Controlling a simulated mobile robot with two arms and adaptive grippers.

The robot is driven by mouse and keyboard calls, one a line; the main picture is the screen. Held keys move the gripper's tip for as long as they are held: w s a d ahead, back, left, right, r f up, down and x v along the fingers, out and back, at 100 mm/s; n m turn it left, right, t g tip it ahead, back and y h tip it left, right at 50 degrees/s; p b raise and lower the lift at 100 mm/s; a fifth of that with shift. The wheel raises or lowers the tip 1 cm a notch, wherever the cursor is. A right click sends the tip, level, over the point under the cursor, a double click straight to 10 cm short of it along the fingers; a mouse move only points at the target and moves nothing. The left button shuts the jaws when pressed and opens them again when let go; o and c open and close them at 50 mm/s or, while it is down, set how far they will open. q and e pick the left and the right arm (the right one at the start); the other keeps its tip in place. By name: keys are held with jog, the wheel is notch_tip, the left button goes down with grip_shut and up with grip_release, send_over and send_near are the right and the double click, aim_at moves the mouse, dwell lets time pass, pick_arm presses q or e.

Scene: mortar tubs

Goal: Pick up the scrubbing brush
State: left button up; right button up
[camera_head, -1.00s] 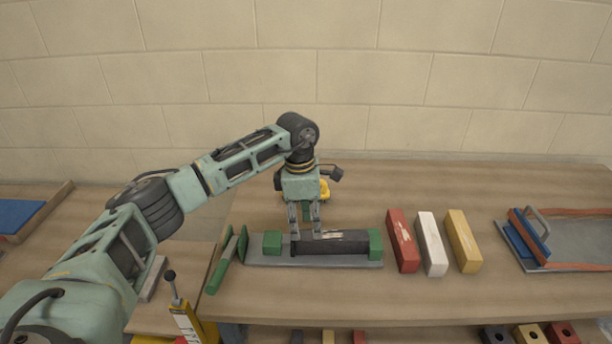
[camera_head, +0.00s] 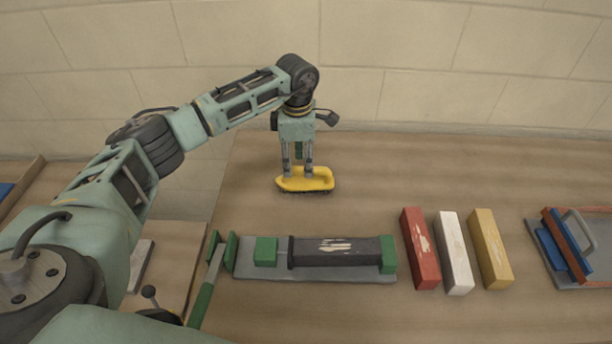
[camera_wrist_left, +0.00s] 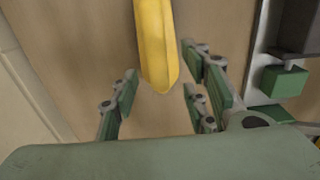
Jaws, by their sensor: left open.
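The scrubbing brush (camera_head: 318,184) is yellow with a raised handle and dark bristles. It stands on the table towards the wall, behind the grey clamp-like fixture. My left gripper (camera_head: 298,174) points down at its handle, fingers open. In the left wrist view the brush (camera_wrist_left: 157,45) runs in from the top, and its near end lies between the spread green pads of my left gripper (camera_wrist_left: 163,92). Gaps show on both sides, so the brush is not gripped. How deep the fingers reach around the handle I cannot tell. My right gripper is not in view.
In front lies a grey fixture (camera_head: 310,275) with green blocks and a dark block (camera_head: 335,250). Red (camera_head: 420,250), white (camera_head: 455,255) and yellow (camera_head: 491,250) bars lie to its right, then a blue float (camera_head: 560,250). The table right of the brush is clear.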

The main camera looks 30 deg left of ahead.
aim_at(299, 168)
pick_arm(q)
notch_tip(299, 168, down, 4)
jog(key=shift+w+r+p, duration=0.1)
jog(key=shift+r+p, duration=0.05)
jog(key=shift+p, duration=0.35)
jog(key=shift+f, duration=0.25)
jog(key=shift+c, duration=0.5)
jog(key=c, duration=0.7)
grip_shut()
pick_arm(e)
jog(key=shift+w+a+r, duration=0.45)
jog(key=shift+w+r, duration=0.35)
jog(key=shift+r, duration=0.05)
